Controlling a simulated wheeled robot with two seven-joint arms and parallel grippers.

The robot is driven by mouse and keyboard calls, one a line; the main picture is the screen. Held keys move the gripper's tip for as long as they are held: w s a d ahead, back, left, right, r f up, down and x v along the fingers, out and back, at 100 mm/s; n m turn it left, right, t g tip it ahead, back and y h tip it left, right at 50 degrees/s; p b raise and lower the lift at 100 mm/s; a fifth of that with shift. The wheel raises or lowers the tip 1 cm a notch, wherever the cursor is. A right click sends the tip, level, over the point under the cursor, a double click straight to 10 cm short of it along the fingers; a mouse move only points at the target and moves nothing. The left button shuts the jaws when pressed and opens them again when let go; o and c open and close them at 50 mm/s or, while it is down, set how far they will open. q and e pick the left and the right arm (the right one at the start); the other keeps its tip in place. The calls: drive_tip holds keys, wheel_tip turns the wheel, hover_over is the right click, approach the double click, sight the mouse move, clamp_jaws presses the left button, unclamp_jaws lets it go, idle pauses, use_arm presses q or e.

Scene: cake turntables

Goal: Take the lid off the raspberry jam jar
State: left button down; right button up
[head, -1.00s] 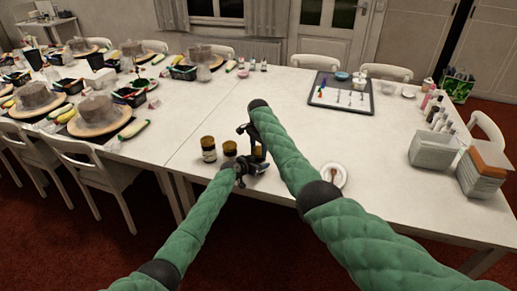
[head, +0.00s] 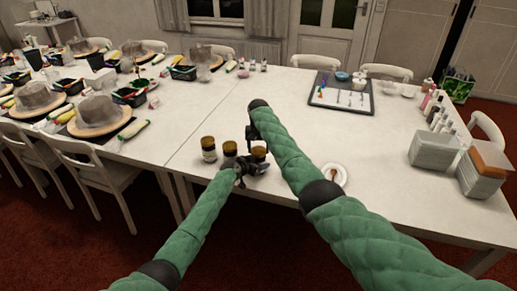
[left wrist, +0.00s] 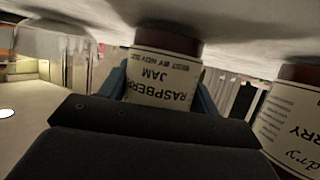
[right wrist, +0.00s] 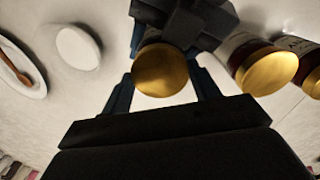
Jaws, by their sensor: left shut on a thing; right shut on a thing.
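The raspberry jam jar (left wrist: 160,88) shows upside down in the left wrist view, with its name readable on a pale label. It stands between the fingers of my left gripper (head: 243,167), which is shut on its body. In the right wrist view its round gold lid (right wrist: 160,72) sits between the fingers of my right gripper (right wrist: 163,80), which is shut on it from above. The left gripper's dark body is just beyond the lid. I cannot tell whether the lid still touches the jar.
Two other gold-lidded jars (head: 208,149) (head: 230,148) stand close on the left of the held jar. A white plate with a brown spoon (head: 333,175) lies to the right. Grey bins (head: 434,150) stand farther right.

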drive_tip(key=o, duration=1.1)
drive_tip(key=shift+r, duration=0.1)
drive_tip(key=shift+r, duration=2.15)
drive_tip(key=shift+c, duration=0.4)
drive_tip(key=shift+a+r, duration=0.1)
drive_tip(key=shift+a, duration=0.05)
drive_tip(key=shift+w+a+r+m, duration=0.1)
drive_tip(key=shift+a+r+m, duration=0.1)
drive_tip(key=shift+r, duration=0.25)
drive_tip(key=shift+w+a+r+m, duration=0.1)
drive_tip(key=shift+a+r, duration=0.05)
drive_tip(key=shift+r, duration=0.3)
drive_tip(key=m, duration=0.1)
drive_tip(key=r+m, duration=0.1)
drive_tip(key=m, duration=0.1)
drive_tip(key=shift+d+r, duration=0.2)
drive_tip(key=shift+d, duration=0.1)
drive_tip(key=m, duration=0.3)
drive_tip(key=shift+s+d+r+m, duration=0.1)
drive_tip(key=shift+s+d+m, duration=0.1)
drive_tip(key=shift+m, duration=0.1)
drive_tip(key=shift+f, duration=4)
drive_tip(key=shift+c, duration=0.5)
